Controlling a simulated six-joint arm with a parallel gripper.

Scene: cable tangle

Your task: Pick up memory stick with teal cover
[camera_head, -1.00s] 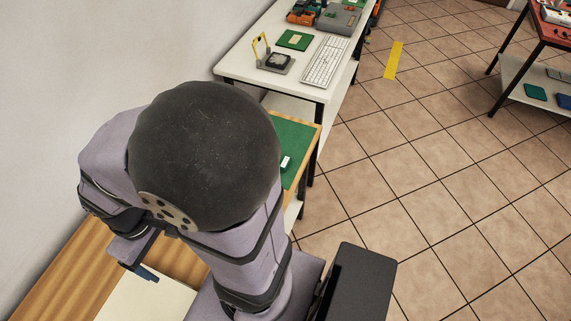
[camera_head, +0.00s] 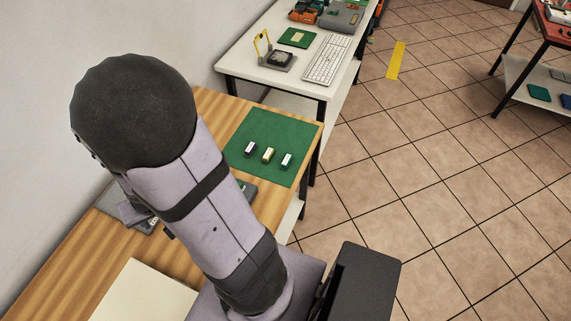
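Three small memory sticks lie apart in a row on a green mat (camera_head: 262,125) on the wooden table. The left stick (camera_head: 249,148) has a dark cover, the middle stick (camera_head: 268,155) a yellowish one. The right stick (camera_head: 286,160) has a dark, possibly teal cover; its colour is hard to tell at this size. My gripper (camera_head: 168,233) is mostly hidden behind my arm, with only a small dark part showing. It is left of the mat and away from the sticks. Its opening cannot be seen.
A pale board (camera_head: 140,292) lies at the table's front. A white table (camera_head: 240,70) behind holds a keyboard (camera_head: 326,61) and a stand (camera_head: 278,60). Tiled floor is open to the right.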

